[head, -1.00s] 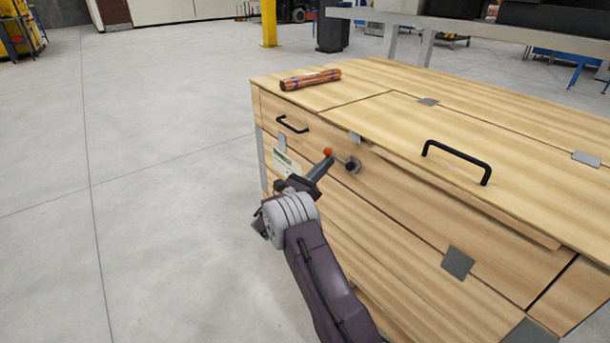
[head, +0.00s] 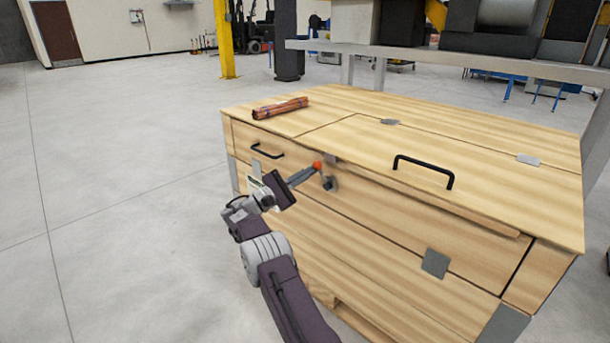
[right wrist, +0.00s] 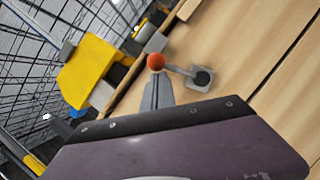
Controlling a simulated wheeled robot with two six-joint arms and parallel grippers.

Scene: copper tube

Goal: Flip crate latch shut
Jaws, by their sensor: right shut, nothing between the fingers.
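The wooden crate (head: 400,251) stands on the floor with its lid lying flat. Its latch (head: 329,183) is on the front face just below the lid edge, a small grey lever with an orange-red knob (head: 318,165). In the right wrist view the latch knob (right wrist: 156,61) sits at the left end of the lever, away from the grey pivot plate (right wrist: 201,78). My right gripper (head: 310,171) is shut and empty, its fingertips at the knob; whether they touch it I cannot tell. My left gripper is not in view.
A bundle of copper tubes (head: 281,108) lies on the crate's top at the left. Black handles are on the lid (head: 424,168) and on the front (head: 267,152). A grey workbench (head: 450,55) stands behind. The floor at left is clear.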

